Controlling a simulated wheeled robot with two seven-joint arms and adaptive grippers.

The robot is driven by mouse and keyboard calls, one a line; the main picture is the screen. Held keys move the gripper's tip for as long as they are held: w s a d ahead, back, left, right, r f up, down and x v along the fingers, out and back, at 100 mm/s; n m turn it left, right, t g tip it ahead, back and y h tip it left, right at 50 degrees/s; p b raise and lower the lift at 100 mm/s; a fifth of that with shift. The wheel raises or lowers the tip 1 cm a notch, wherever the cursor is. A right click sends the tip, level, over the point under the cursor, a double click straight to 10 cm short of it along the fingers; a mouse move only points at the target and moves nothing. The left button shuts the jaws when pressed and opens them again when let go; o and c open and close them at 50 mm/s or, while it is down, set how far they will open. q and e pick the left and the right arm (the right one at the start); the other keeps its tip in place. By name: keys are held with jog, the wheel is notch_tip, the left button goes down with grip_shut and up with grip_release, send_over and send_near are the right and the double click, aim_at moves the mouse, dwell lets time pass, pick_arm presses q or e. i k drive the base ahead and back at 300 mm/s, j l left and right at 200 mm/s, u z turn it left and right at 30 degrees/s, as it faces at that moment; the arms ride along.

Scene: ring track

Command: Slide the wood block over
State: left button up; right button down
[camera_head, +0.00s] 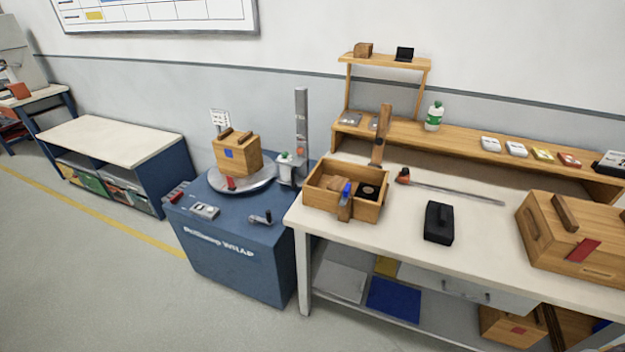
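Neither of my grippers shows in the head view. Several wooden things are in sight, and I cannot tell which one is the task's wood block. A small brown wood block (363,50) sits on the top shelf at the left end. A larger wooden box (237,157) with a blue label stands on the round turntable (243,184) of the blue machine. An open wooden tray (345,206) on the workbench holds a wooden piece (338,187) and a dark round item. A big wooden crate (570,240) with a red label stands at the bench's right end.
The blue wrapping machine (245,260) stands left of the white workbench (400,245). A black block-shaped item (438,223) and a long thin rod (455,190) lie on the bench. A green-and-white bottle (434,117) stands on the raised shelf. The left table's top (110,140) is clear.

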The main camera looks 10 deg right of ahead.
aim_at(337, 184)
jog(key=i+j, duration=0.2)
jog(key=j, duration=0.15)
jog(key=i+j+z, duration=0.1)
jog(key=i+j, duration=0.15)
jog(key=j, duration=0.15)
jog(key=i+j, duration=0.2)
jog(key=j, duration=0.2)
